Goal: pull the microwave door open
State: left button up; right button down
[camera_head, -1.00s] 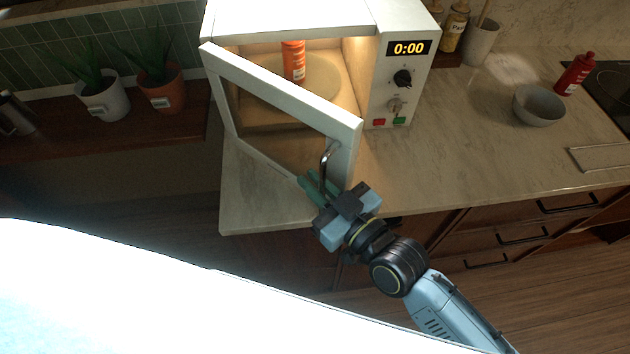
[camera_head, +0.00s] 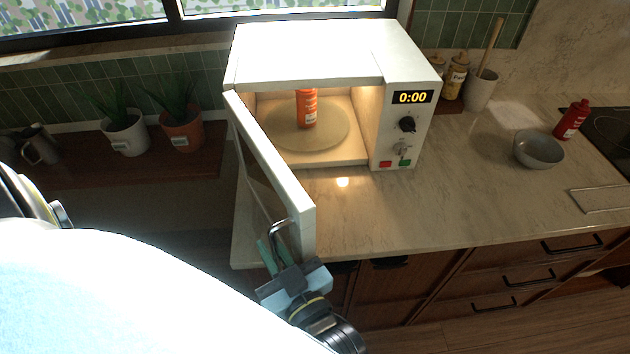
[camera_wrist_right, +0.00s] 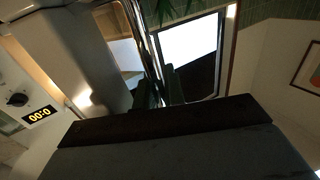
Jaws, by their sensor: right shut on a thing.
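The white microwave (camera_head: 310,55) stands on the counter with its lit cavity facing me. Its door (camera_head: 272,175) is hinged at the left and swung well open toward me. An orange-red bottle (camera_head: 307,108) stands inside on the round turntable. My right gripper (camera_head: 272,252) is shut on the door handle (camera_head: 282,230), a metal bar near the door's free edge. The handle bar (camera_wrist_right: 142,40) also shows between the fingers in the right wrist view. My left gripper is not in view; part of my left arm shows at the left edge.
The counter (camera_head: 450,200) to the right of the door is mostly clear. A grey bowl (camera_head: 538,150) and a red bottle (camera_head: 571,119) stand further right. Potted plants (camera_head: 125,132) and a metal jug (camera_head: 40,146) stand on a wooden shelf at the left.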

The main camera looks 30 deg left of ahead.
jog(key=shift+s+a, duration=0.2)
jog(key=shift+s, duration=0.1)
jog(key=c, duration=1.8)
grip_release()
jog(key=shift+w, duration=0.1)
jog(key=v, duration=1.3)
jog(key=shift+d+b, duration=0.2)
jog(key=shift+b, duration=0.2)
